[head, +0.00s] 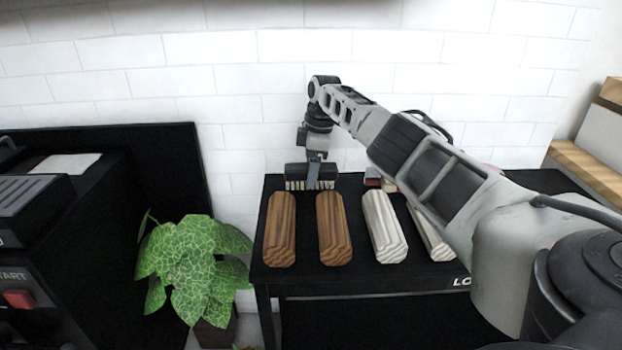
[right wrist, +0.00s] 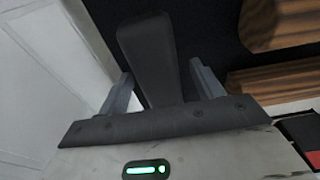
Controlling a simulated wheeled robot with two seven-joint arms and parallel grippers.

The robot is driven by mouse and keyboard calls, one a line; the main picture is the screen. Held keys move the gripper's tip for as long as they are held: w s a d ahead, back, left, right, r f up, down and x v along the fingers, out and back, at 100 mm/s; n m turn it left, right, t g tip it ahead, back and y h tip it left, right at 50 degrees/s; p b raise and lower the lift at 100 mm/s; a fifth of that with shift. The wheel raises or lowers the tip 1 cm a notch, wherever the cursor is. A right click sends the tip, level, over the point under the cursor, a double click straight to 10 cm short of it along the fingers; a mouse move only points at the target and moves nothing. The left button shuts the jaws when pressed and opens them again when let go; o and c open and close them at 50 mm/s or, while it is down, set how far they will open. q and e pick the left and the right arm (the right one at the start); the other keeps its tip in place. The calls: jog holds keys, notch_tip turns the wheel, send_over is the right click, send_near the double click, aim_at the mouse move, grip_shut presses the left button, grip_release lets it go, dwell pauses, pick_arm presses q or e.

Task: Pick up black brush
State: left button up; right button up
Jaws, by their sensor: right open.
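The black brush (head: 297,170), with pale bristles along its lower edge, is at the back left of the black table (head: 352,278), near the white wall. My right gripper (head: 316,157) is over the brush, pointing down. In the right wrist view, a long black part of the brush (right wrist: 147,50) lies between the two open fingers of my right gripper (right wrist: 161,72). Gaps show on both sides of it, so the fingers are not closed on it. Whether the bristles touch the table is hard to tell. My left gripper is not in view.
Two brown wood pieces (head: 281,228) (head: 333,228) and two pale ones (head: 383,226) (head: 430,232) lie in a row on the table, in front of the brush. Small red items (head: 373,178) lie to its right. A leafy plant (head: 195,262) and a black appliance (head: 40,235) stand left.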

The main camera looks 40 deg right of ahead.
jog(key=shift+f, duration=0.5)
jog(key=c, duration=1.1)
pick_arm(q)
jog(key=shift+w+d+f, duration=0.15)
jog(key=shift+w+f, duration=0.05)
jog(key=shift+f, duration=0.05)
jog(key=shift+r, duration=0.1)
pick_arm(e)
jog(key=shift+r, duration=0.2)
